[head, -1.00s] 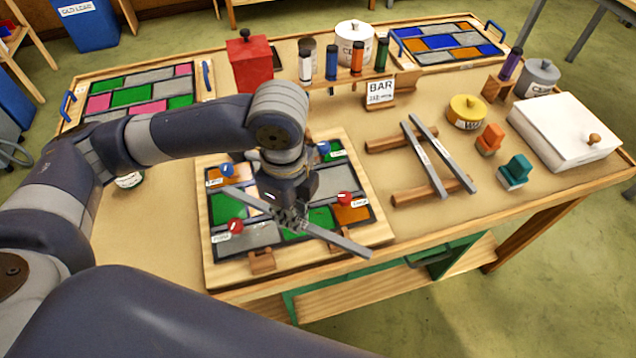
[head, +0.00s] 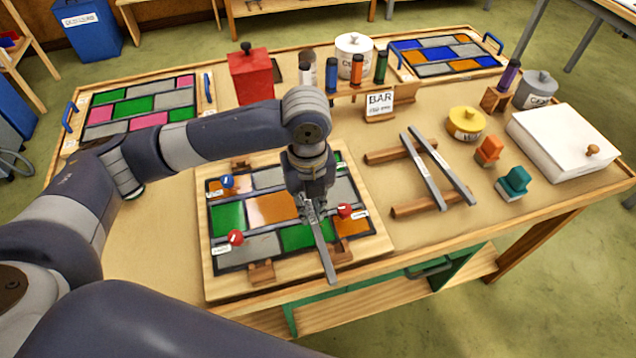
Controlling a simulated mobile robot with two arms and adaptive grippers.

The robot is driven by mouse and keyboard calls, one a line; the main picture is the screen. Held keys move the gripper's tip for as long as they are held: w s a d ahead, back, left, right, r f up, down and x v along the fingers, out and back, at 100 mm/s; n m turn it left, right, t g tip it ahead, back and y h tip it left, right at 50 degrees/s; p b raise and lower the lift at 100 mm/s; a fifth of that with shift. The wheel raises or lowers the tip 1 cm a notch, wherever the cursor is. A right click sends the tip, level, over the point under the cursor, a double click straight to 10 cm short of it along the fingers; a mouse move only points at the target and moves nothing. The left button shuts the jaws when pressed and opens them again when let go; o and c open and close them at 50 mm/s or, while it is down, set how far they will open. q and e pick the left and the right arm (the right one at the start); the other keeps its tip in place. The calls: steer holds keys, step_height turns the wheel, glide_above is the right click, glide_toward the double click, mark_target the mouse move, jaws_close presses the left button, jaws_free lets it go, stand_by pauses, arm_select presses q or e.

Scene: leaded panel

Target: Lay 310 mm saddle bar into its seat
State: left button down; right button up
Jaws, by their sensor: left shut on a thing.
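My left gripper (head: 313,207) is shut on a grey metal saddle bar (head: 324,251) and holds it above the leaded panel. The bar points toward the front edge of the table; its far part is hidden by the gripper. The leaded panel (head: 246,245) lies on a wooden board (head: 224,283) and has green, orange and grey panes. Small wooden blocks with notches stand at its front edge, one at the left (head: 262,272) and one at the right (head: 341,252); another (head: 240,163) shows at the back. My right gripper is not in view.
Two more grey bars (head: 424,170) lie across wooden rails (head: 418,207) to the right, behind them a BAR sign (head: 379,104). Red and blue knobs (head: 236,237) stand on the panel. A white box (head: 560,138) and a yellow tin (head: 466,123) are further right.

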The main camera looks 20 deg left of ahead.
arm_select(q)
steer(key=w, duration=0.2)
steer(key=w+p, duration=0.1)
steer(key=w, duration=0.2)
steer(key=w+a, duration=0.1)
steer(key=w, duration=0.2)
steer(key=shift+w+f, duration=0.15)
steer(key=shift+f, duration=0.15)
steer(key=shift+f+p, duration=0.8)
steer(key=shift+f, duration=0.95)
steer(key=shift+f, duration=0.1)
steer(key=c, duration=1.6)
jaws_free()
steer(key=shift+f, duration=0.1)
steer(key=shift+r, duration=0.5)
step_height(320, 180, up, 11)
steer(key=b, duration=0.2)
steer(key=shift+r, duration=0.2)
